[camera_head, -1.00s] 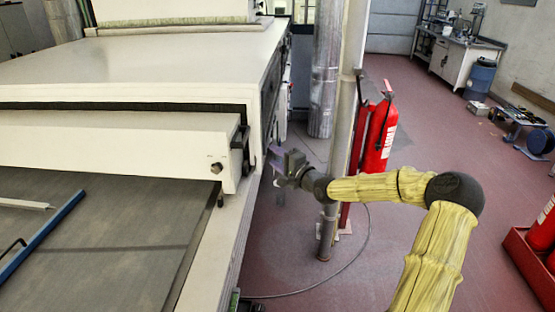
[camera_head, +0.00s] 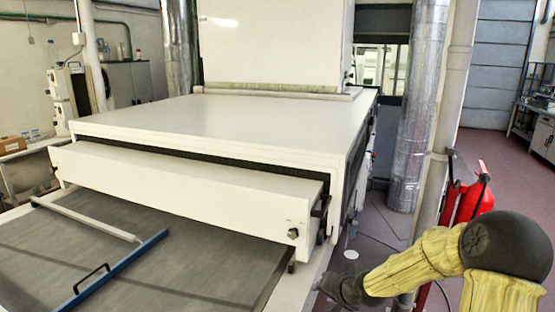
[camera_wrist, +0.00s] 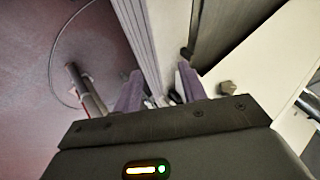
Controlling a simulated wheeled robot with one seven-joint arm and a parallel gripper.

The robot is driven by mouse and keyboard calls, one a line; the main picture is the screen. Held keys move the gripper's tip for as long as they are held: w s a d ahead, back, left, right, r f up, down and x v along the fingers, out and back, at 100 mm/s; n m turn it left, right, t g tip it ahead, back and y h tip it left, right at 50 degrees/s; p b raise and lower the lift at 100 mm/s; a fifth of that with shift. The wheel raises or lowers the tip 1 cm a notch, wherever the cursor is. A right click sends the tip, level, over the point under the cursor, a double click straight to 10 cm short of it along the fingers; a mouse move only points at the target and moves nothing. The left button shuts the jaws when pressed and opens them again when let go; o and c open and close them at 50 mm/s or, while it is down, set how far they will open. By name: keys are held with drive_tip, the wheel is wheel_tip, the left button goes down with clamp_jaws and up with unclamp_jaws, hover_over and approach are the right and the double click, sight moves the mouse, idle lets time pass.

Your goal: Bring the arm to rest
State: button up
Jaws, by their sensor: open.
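My gripper (camera_wrist: 160,88) shows in the wrist view with its two purple-grey fingers apart and nothing between them. In the head view my gripper (camera_head: 328,284) is low at the right, in front of the tunnel's side, partly dark and small. My arm in its yellow sleeve reaches in from the lower right, bent at a dark joint. The white curing tunnel (camera_head: 230,122) stands to the left of my gripper, with its grey belt (camera_head: 190,270) at the front. I cannot tell how far the gripper is from the tunnel's side.
A blue-edged frame (camera_head: 115,268) lies on the belt. A red fire extinguisher (camera_head: 470,200) hangs by a post (camera_head: 452,110) behind my arm. A silver duct (camera_head: 418,120) stands behind. A workbench (camera_head: 540,135) is at the far right. Red floor (camera_head: 490,155) is open there.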

drive_tip(key=s+d+r+n+g+h, duration=0.1)
drive_tip(key=s+r+n+g+h, duration=0.1)
drive_tip(key=s, duration=1)
drive_tip(key=s+d+r+n+g+h, duration=0.1)
drive_tip(key=s+r+n+g+h, duration=0.1)
drive_tip(key=s, duration=1)
drive_tip(key=shift+r+n+g+p, duration=0.45)
drive_tip(key=shift+r+n+g, duration=0.05)
drive_tip(key=shift+r+g, duration=0.1)
drive_tip(key=shift+o, duration=0.5)
idle(0.4)
